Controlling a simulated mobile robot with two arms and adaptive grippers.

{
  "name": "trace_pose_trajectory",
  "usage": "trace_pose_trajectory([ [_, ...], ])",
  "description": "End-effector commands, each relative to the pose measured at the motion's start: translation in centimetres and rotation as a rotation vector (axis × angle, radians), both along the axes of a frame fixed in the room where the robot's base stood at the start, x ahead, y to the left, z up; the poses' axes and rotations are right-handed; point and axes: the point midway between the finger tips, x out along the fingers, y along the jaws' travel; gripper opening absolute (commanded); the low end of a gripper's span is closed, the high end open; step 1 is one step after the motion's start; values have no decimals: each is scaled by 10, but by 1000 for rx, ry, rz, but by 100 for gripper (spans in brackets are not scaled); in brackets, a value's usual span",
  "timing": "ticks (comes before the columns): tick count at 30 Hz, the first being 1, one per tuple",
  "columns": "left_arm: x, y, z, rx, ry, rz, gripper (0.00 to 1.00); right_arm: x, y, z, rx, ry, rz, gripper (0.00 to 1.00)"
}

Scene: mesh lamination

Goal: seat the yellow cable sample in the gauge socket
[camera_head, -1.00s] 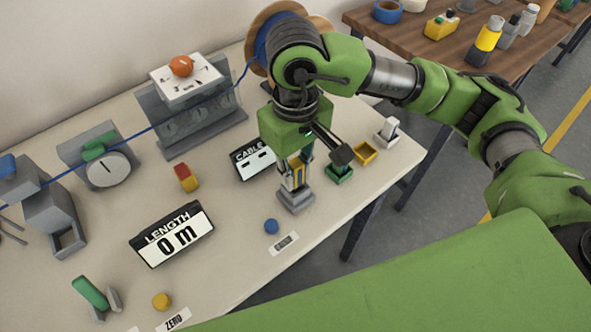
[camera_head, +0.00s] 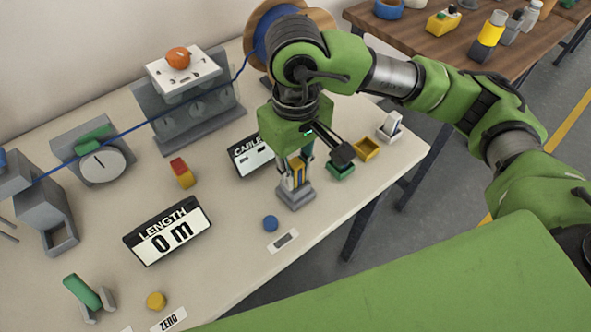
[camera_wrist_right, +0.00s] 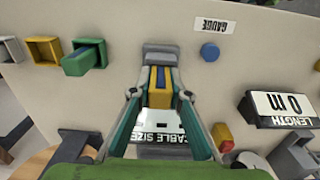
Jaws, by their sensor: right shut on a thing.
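The yellow cable sample (camera_wrist_right: 153,98), a yellow block with a blue stripe, is held upright between the fingers of my right gripper (camera_wrist_right: 158,94). In the head view my right gripper (camera_head: 297,174) points down over the grey gauge socket (camera_head: 295,196), with the yellow sample (camera_head: 291,181) between its fingers. The sample's lower end is at the socket; I cannot tell how deep it sits. In the wrist view the grey gauge (camera_wrist_right: 158,50) shows just beyond the sample. My left gripper is not in view.
An empty yellow tray (camera_head: 366,149), a green tray (camera_head: 340,172) and a grey tray (camera_head: 389,131) stand to the right. The cable size display (camera_head: 250,156) is close behind the gripper. A blue button (camera_head: 270,223) and the length display (camera_head: 168,232) are in front.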

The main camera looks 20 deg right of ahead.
Motion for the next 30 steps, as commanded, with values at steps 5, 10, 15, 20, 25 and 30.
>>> trace_pose_trajectory([
  [5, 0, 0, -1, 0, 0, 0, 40, 0, 0, -1, 0, 0, 0, 36],
  [10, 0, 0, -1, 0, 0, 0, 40, 0, 0, -1, 0, 0, 0, 36],
  [15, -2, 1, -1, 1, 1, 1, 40, 0, 0, 0, 0, 0, 0, 36],
  [20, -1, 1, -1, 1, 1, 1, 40, 1, 1, 17, 1, -4, 0, 36],
  [25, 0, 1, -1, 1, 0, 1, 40, 2, 1, 54, 1, -6, 1, 36],
  [30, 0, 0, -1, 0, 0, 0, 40, 2, 0, 87, 0, -5, -1, 36],
])
